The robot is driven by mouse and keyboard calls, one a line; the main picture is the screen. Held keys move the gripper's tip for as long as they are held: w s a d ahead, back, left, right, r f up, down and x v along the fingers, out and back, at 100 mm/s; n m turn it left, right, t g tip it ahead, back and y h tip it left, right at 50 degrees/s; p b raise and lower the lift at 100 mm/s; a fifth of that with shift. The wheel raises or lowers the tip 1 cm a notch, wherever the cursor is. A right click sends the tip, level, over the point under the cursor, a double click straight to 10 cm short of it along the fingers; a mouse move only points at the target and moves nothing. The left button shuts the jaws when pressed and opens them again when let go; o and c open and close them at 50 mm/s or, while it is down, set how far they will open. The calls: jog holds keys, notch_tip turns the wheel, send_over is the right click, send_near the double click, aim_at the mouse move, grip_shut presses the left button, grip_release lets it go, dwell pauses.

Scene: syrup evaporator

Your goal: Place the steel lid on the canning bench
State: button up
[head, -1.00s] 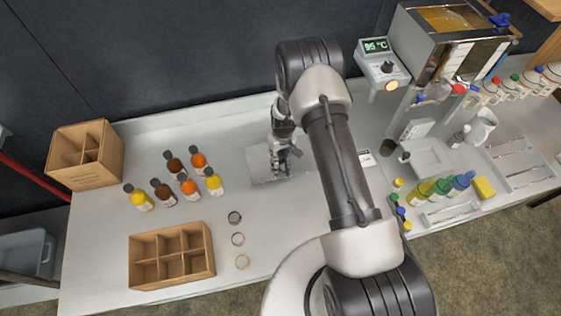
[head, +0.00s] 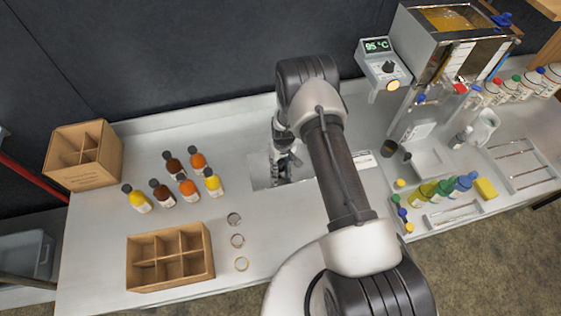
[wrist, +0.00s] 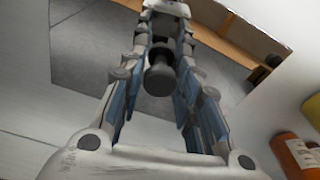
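The steel lid (head: 260,172) is a flat grey square sheet, low over or on the pale canning bench (head: 110,222); any small gap beneath it cannot be told. In the wrist view the lid (wrist: 85,50) spreads out beyond my fingers, with a dark round knob (wrist: 159,78) standing up between them. My gripper (head: 287,172) points down over the lid, and my arm hides part of that area. In the wrist view, my gripper (wrist: 163,30) has its blue-padded fingers on both sides of the knob, with a narrow gap showing beside it.
Several bottles (head: 171,180) stand left of the lid, with an empty divided carton (head: 170,257) in front and another (head: 84,155) behind. Jar rings (head: 237,240) lie nearer. The evaporator (head: 447,50) and small bottles (head: 442,190) are to the right.

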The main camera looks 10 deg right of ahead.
jog(key=shift+o, duration=1.3)
jog(key=shift+r, duration=0.1)
jog(key=shift+r+p, duration=0.2)
jog(key=shift+p, duration=0.15)
notch_tip(320, 180, up, 12)
jog(key=s+f+p, duration=0.1)
jog(key=p, duration=0.1)
notch_tip(320, 180, up, 13)
send_over(282, 164)
jog(key=s+r+t, duration=0.1)
jog(key=s+r, duration=0.2)
jog(key=r, duration=0.5)
jog(key=s+r+t, duration=0.1)
jog(key=s+r, duration=0.3)
jog(key=r, duration=0.5)
jog(key=s+r, duration=0.3)
jog(key=s, duration=0.4)
jog(key=s+r+m, duration=0.1)
jog(key=s+r, duration=0.3)
jog(key=s, duration=0.4)
jog(key=s+r+m+t, duration=0.1)
jog(key=s+r, duration=0.3)
jog(key=s, duration=0.4)
jog(key=shift+s+r, duration=0.15)
jog(key=shift+r, duration=0.1)
